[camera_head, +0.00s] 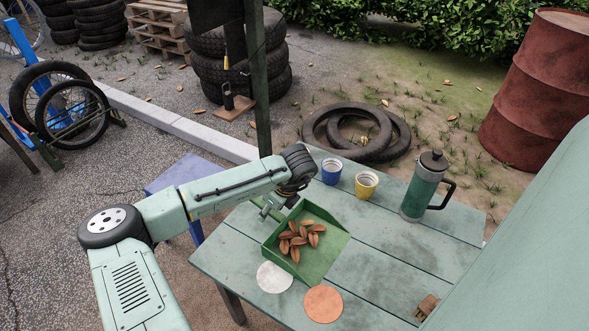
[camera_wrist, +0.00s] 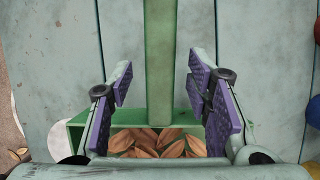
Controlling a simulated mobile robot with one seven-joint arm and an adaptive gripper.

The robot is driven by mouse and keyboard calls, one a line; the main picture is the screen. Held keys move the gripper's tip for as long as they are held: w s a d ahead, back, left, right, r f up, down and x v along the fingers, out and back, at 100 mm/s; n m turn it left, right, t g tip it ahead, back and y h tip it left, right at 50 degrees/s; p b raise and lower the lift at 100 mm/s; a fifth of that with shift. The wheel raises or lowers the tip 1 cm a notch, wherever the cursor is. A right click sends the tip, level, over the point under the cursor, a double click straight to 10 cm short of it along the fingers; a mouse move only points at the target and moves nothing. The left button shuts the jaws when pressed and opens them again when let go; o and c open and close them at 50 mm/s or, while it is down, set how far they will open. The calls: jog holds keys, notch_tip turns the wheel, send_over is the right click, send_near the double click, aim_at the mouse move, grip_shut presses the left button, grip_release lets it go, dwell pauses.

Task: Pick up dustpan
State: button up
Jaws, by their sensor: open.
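The green dustpan (camera_head: 322,262) lies on the pale green plank table (camera_head: 375,255) near its left side, with several brown leaves or pods (camera_head: 296,238) in its pan. In the wrist view, its handle (camera_wrist: 160,35) runs up the middle and part of its pan (camera_wrist: 78,138) shows at the bottom. My gripper (camera_wrist: 161,88) is open, with one purple-padded finger on each side of the handle and visible gaps between. In the head view, my gripper (camera_head: 270,207) is at the dustpan's handle end, partly hidden by my wrist.
A blue cup (camera_head: 331,172), a yellow cup (camera_head: 366,184) and a green flask (camera_head: 422,188) stand to the dustpan's right. A white disc (camera_head: 274,277) and an orange disc (camera_head: 323,304) lie at the near edge. The table's middle right is clear.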

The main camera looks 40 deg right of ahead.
jog(key=shift+c, duration=0.2)
grip_shut()
jog(key=shift+r, duration=0.1)
dwell(0.4)
